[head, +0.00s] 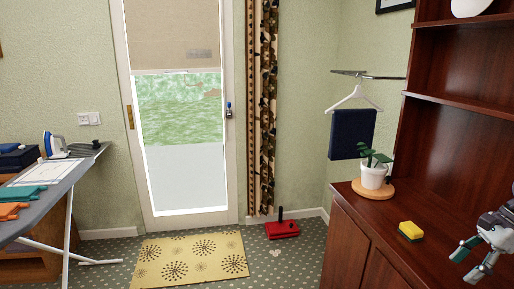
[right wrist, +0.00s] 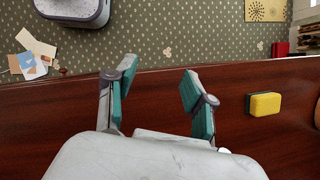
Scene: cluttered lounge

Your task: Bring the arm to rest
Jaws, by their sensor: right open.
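My right gripper (head: 471,260) is at the right edge of the head view, over the dark wooden cabinet top (head: 388,216). In the right wrist view its two teal-padded fingers (right wrist: 158,84) are spread apart with nothing between them. The wooden top shows beneath them. A yellow sponge (head: 411,229) with a dark green side lies on the cabinet top, left of the gripper and apart from it. The sponge also shows right of the fingers in the right wrist view (right wrist: 265,103). My left arm and gripper are not in view.
A potted plant (head: 374,175) stands on a round wooden board farther back on the cabinet. Shelves (head: 455,105) rise behind. An ironing board (head: 62,180) with an iron stands at left. A patterned mat (head: 190,260) and a red object (head: 282,230) are on the floor.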

